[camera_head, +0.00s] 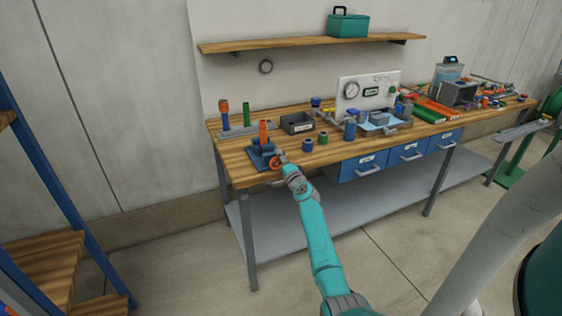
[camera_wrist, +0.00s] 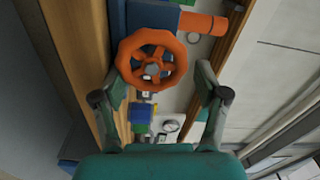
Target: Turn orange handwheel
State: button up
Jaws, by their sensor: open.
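The orange handwheel (camera_wrist: 151,59) is a spoked ring with a grey hub, near the top middle of the wrist view. In the head view the handwheel (camera_head: 275,163) is small, on a blue fixture (camera_head: 259,155) at the left front of the workbench. My gripper (camera_wrist: 159,90) is open, one finger at each side of the wheel's lower part. Nothing is held between the fingers. I cannot tell whether the left finger touches the rim; the right finger looks apart from it. In the head view my gripper (camera_head: 285,161) is at the bench's front edge beside the wheel.
An orange cylinder (camera_wrist: 203,24) stands out beside the wheel. Blue and green pieces (camera_head: 315,141) and a dark bin (camera_head: 298,123) stand to the right on the wooden bench (camera_head: 232,150). A gauge panel (camera_head: 367,90) is farther back. The floor before the bench is clear.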

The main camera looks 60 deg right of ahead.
jog(key=shift+w+a+f+y, duration=0.4)
jog(key=shift+a+f, duration=0.3)
jog(key=shift+f, duration=0.1)
jog(key=shift+s+d+r, duration=0.3)
jog(key=shift+d, duration=0.1)
jog(key=shift+s+f, duration=0.15)
jog(key=shift+s, duration=0.2)
jog(key=shift+s+a, duration=0.3)
jog(key=shift+s, duration=0.2)
jog(key=shift+s+a+r, duration=0.5)
jog(key=shift+s, duration=0.15)
jog(key=shift+s+a, duration=0.25)
send_near(280, 162)
jog(key=shift+s+a+h, duration=0.2)
jog(key=shift+s, duration=0.3)
jog(key=shift+s+a+h, duration=0.2)
jog(key=shift+s, duration=0.25)
